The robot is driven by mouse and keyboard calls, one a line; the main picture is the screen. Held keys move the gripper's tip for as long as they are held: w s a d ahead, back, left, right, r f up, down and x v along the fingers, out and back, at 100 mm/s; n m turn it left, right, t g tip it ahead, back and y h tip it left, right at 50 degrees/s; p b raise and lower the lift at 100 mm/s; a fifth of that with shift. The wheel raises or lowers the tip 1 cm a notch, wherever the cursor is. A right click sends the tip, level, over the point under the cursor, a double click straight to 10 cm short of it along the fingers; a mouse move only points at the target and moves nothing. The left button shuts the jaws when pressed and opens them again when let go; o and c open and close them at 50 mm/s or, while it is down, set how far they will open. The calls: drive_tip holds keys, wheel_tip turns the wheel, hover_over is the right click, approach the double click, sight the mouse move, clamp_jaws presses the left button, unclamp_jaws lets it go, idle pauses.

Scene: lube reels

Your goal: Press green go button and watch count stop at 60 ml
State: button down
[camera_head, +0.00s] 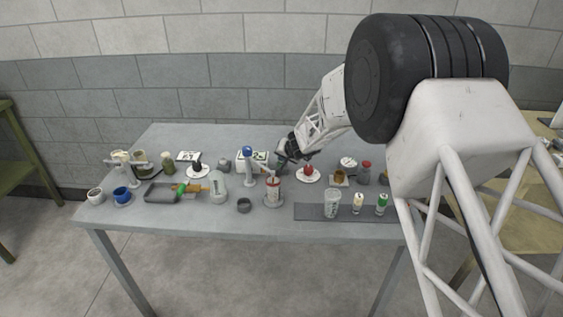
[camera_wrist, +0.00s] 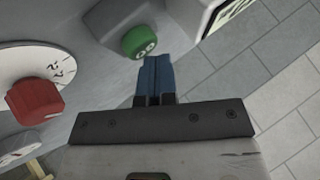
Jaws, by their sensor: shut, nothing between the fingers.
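The green go button (camera_wrist: 139,40), with pale lettering on its top, is just ahead of my fingertips in the wrist view. My gripper (camera_wrist: 155,62) is shut and empty, its blue fingers together, a little right of and below the button; I cannot tell whether they touch it. In the head view my gripper (camera_head: 282,161) is low over the back middle of the table, right of a white box with a display (camera_head: 252,156). Part of a white box (camera_wrist: 192,14) shows at the top of the wrist view, but its count cannot be read.
A red knob on a white dial (camera_wrist: 35,100) is left of my fingers; in the head view, a red knob on a white disc (camera_head: 308,172) is right of my gripper.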

drive_tip(key=shift+r, duration=0.85)
drive_tip(key=shift+r, duration=0.1)
drive_tip(key=shift+r, duration=2.4)
